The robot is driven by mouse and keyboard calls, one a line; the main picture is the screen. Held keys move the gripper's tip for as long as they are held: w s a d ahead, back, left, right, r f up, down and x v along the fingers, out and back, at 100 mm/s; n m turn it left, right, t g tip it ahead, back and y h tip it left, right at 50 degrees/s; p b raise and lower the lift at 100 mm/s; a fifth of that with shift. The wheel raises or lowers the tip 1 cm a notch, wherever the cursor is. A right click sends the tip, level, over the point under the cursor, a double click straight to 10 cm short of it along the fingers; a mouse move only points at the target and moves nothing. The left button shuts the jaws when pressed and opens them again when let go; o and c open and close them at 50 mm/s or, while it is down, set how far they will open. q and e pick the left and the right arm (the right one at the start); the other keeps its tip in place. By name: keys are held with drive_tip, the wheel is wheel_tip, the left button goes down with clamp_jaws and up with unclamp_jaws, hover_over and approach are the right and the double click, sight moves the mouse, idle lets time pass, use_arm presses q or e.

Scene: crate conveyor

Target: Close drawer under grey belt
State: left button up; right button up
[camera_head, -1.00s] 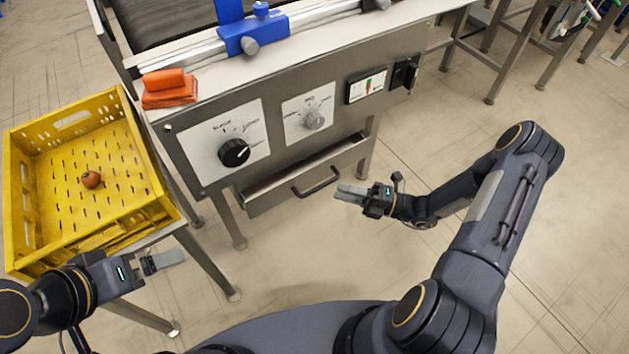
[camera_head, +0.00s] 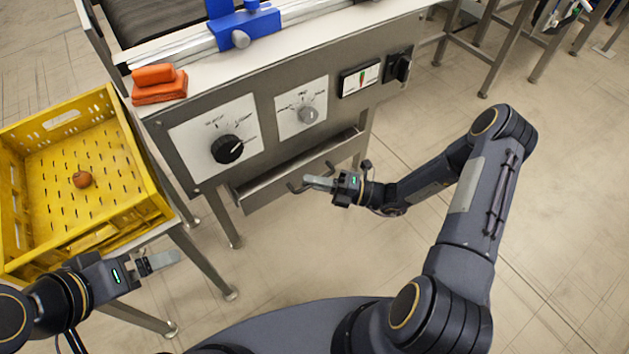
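The metal drawer (camera_head: 262,194) hangs under the control panel of the grey belt (camera_head: 160,18). It looks pulled out a little, with a strip of its inside showing behind the front's top edge. Its dark bar handle (camera_head: 292,187) is partly covered by my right gripper (camera_head: 308,182). The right fingers look pressed together and overlap the handle's right part in the picture; I cannot tell whether they touch it. My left gripper (camera_head: 165,260) is at the lower left, below the yellow crate and away from the drawer; its finger gap is unclear.
A yellow crate (camera_head: 150,208) with a small brown round thing (camera_head: 82,177) stands on a stand at the left. Orange blocks (camera_head: 160,86) lie on the belt's edge near a blue fixture (camera_head: 245,28). The panel has knobs (camera_head: 227,149). Floor is clear below the drawer.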

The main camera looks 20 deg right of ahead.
sight(309, 173)
clamp_jaws()
drive_tip(key=w, duration=0.1)
drive_tip(key=w+a, duration=0.1)
drive_tip(key=w, duration=0.1)
drive_tip(key=shift+w, duration=0.15)
drive_tip(key=shift+w+a, duration=0.1)
drive_tip(key=shift+w, duration=0.2)
drive_tip(key=o, duration=0.5)
unclamp_jaws()
drive_tip(key=shift+o, duration=0.4)
drive_tip(key=shift+f, duration=0.1)
